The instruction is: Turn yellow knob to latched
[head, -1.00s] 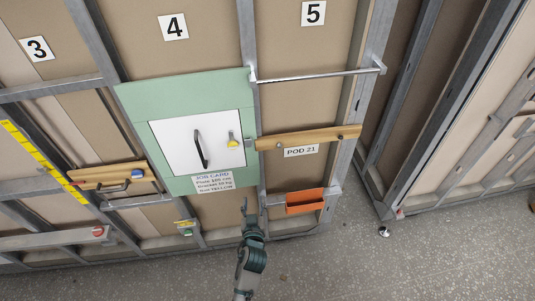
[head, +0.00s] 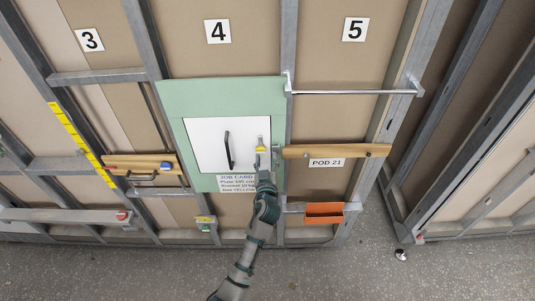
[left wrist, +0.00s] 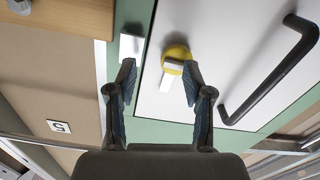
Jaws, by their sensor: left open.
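The yellow knob (head: 260,149) sits on the right side of a white panel door (head: 205,155) set in a green board (head: 200,97). In the left wrist view the knob (left wrist: 177,53) is round and yellow with a pale bar across it. My left gripper (head: 263,172) is just below the knob in the head view. In the left wrist view its two fingers (left wrist: 158,82) are open, with the knob ahead, nearer the right-hand finger and not clasped. A white latch plate (left wrist: 132,47) shows beside the door edge. My right gripper is not in view.
A black door handle (head: 228,150) stands left of the knob. A wooden rail (head: 350,150), a metal bar (head: 350,92) and an orange tray (head: 324,213) are on the right. A job card (head: 236,184) is below the door. The grey floor (head: 330,270) in front is clear.

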